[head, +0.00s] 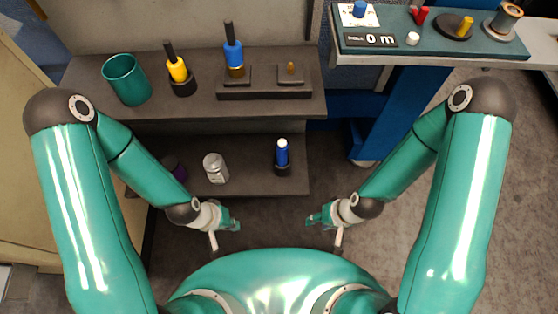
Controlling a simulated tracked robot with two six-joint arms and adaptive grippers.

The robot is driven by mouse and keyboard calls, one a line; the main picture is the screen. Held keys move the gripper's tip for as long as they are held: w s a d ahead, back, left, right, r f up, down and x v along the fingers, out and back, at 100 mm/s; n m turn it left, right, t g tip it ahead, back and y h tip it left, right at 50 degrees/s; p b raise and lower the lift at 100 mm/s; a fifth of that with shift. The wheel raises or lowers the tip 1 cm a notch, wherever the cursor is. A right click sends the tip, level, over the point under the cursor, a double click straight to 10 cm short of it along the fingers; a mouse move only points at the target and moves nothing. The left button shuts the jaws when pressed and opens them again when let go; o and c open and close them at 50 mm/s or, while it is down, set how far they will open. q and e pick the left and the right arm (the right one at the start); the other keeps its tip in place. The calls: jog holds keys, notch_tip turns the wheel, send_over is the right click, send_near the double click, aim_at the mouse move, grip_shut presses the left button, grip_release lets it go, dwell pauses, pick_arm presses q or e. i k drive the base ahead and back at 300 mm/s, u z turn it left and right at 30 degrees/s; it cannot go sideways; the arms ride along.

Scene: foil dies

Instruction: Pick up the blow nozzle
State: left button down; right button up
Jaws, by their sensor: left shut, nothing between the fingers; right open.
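I cannot tell for sure which thing is the blow nozzle. A blue tool with a black top (233,52) stands upright in a dark block (262,93) on the upper shelf. A yellow tool with a black top (176,68) stands in a dark holder left of it. A blue piece with a white top (282,152) stands in a black holder on the lower shelf. My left gripper (236,226) is shut and empty, below the shelves in the picture. My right gripper (311,222) is open and empty, to its right. Both are apart from these things.
A teal cup (127,80) stands at the upper shelf's left. A silver can (215,168) and a purple item (175,168), partly behind my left arm, are on the lower shelf. A teal-topped bench (450,47) at upper right holds several small parts. Floor shows between the grippers.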

aim_at(281, 152)
jog(key=z, duration=0.05)
jog(key=k, duration=0.45)
jog(key=z, duration=1.1)
jog(key=k, duration=1.25)
jog(key=u, duration=1)
jog(key=i, duration=1)
jog(key=u, duration=0.05)
